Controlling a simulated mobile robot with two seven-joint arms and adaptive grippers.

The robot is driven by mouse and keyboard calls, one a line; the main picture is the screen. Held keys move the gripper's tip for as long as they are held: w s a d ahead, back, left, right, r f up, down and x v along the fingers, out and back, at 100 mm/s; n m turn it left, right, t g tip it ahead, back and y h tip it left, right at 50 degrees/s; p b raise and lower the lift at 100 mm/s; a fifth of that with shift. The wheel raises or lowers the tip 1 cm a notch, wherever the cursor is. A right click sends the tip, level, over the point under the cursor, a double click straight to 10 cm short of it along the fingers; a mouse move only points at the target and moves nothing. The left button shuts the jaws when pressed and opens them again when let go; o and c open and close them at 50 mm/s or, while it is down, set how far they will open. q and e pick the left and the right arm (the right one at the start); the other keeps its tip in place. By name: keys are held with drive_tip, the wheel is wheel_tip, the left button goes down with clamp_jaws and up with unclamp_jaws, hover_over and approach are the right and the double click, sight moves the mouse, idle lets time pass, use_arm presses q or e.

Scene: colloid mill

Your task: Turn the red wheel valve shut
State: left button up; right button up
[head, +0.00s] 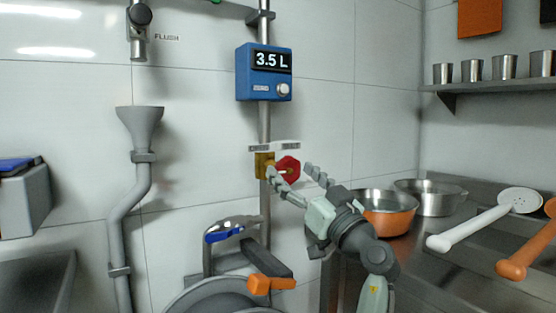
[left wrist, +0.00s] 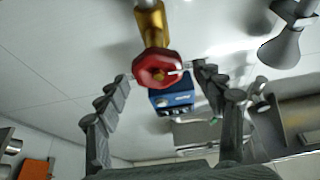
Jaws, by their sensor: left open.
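The red wheel valve (head: 288,167) sits on a brass valve body (head: 264,165) on a vertical grey pipe against the wall. In the left wrist view the red wheel (left wrist: 157,70) is near the top centre, with its brass stem (left wrist: 152,25) above it. My left gripper (head: 296,177) is open at the wheel, with one finger on each side of it in the picture. My right gripper is not in view.
A blue meter reading 3.5 L (head: 264,72) hangs on the pipe above the valve. A grey funnel pipe (head: 140,130) is at left. A blue-handled tap (head: 225,236) and orange handle (head: 270,284) are below.

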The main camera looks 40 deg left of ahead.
sight(282, 160)
use_arm(q)
drive_tip(key=shift+w+a+r, duration=0.2)
drive_tip(key=shift+a+r, duration=0.1)
drive_tip(key=shift+a, duration=0.25)
drive_tip(key=p+x, duration=0.1)
drive_tip(key=x, duration=0.3)
drive_tip(key=shift+w+a+r, duration=0.15)
drive_tip(key=shift+w+a, duration=0.15)
drive_tip(key=shift+a, duration=0.2)
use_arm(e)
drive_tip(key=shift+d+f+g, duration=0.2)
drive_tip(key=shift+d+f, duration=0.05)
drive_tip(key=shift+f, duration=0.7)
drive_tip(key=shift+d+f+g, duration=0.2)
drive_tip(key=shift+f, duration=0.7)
use_arm(q)
drive_tip(key=c, duration=1.2)
drive_tip(key=shift+c, duration=0.4)
